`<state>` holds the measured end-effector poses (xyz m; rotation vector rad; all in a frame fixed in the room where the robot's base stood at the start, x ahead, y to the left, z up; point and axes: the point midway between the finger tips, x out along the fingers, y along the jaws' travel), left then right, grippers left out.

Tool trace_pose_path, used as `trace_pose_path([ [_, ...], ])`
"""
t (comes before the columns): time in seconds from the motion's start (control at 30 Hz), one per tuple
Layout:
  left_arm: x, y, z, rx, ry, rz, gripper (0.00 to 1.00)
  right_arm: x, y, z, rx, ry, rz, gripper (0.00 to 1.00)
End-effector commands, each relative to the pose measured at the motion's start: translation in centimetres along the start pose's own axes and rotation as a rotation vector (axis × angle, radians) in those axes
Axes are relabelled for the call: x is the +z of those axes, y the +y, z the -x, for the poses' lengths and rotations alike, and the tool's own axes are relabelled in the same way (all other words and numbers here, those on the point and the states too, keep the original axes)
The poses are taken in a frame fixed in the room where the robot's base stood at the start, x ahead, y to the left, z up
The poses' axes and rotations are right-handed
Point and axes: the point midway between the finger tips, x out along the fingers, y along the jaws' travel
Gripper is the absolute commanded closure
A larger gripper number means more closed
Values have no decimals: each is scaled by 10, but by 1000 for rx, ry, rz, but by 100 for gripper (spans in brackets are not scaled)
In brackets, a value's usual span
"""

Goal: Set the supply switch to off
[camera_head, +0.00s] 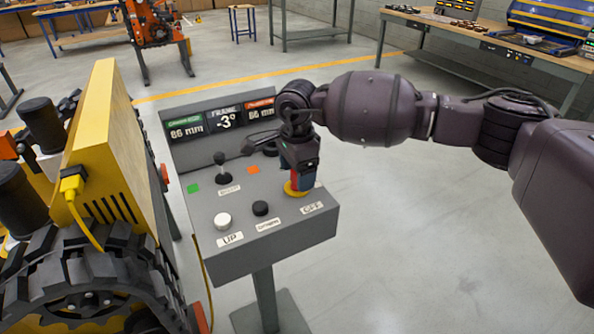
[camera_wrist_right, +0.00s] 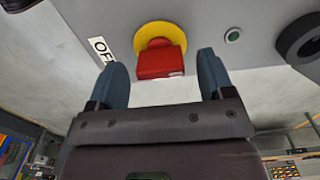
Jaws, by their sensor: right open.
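The supply switch is a red knob on a yellow round base (camera_head: 292,190) at the right of a grey console (camera_head: 205,200) in the head view, near an OFF label (camera_head: 312,208). In the right wrist view the red knob (camera_wrist_right: 160,63) and its yellow base (camera_wrist_right: 150,32) show clearly, with part of the OFF label beside them. My right gripper (camera_head: 301,180) reaches down over the switch. In the wrist view its two blue fingers stand apart, one on each side of the red knob, with visible gaps. My left gripper is not in view.
The console also has a small lever (camera_head: 222,170), a white button (camera_head: 223,220) by an UP label, a black button (camera_head: 260,208) and a display panel (camera_head: 222,118). A yellow tracked machine (camera_head: 110,150) stands close on the left. The floor to the right is clear.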

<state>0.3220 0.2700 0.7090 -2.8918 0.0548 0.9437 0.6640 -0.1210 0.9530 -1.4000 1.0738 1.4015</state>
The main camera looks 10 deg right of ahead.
Motion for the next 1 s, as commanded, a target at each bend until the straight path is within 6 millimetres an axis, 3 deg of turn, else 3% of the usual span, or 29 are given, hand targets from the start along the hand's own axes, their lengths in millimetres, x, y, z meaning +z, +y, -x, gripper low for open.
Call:
trace_pose_path([
  [0.6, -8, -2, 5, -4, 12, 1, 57, 0, 0, 96, -4, 1, -1, 26],
  [1.0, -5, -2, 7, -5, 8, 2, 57, 0, 0, 106, -1, 0, 0, 26],
])
